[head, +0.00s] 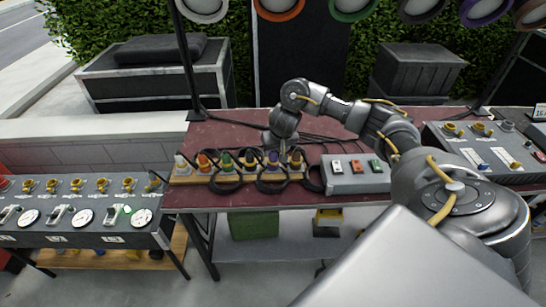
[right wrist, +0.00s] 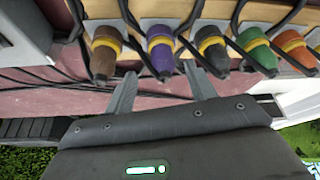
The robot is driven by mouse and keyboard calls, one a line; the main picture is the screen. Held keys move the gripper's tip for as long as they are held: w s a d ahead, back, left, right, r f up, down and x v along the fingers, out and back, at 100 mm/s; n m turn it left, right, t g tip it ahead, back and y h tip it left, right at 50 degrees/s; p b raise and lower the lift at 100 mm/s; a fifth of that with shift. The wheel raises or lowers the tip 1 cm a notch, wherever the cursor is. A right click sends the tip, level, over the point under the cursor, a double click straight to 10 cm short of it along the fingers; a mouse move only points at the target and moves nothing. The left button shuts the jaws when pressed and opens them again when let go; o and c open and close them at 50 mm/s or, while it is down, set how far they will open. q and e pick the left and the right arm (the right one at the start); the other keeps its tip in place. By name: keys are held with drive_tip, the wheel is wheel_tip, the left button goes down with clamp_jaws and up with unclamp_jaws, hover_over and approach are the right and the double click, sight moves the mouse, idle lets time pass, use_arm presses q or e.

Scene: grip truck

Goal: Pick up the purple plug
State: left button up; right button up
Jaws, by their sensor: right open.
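The purple plug (head: 273,160) stands in a wooden rack on the dark red table, second from the right in a row of coloured plugs. In the right wrist view the purple plug (right wrist: 160,55) has a yellow band and lies between the two fingertips. My right gripper (right wrist: 161,70) is open and empty, with a finger on either side of the plug's tip. Contact cannot be told. In the head view my right gripper (head: 280,143) is just behind the rack, its fingers mostly hidden. My left gripper is not in view.
The brown plug (right wrist: 104,52) and black plug (right wrist: 211,50) stand close on either side of the purple one. Black cables loop in front of the rack (head: 190,180). A grey switch box (head: 355,182) sits to the right. A grey panel with dials (head: 85,212) stands left.

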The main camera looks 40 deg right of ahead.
sight(274, 151)
drive_tip(key=x, duration=0.5)
drive_tip(key=shift+w+a, duration=0.1)
drive_tip(key=shift+w, duration=0.2)
drive_tip(key=c, duration=1.1)
drive_tip(key=shift+r, duration=0.1)
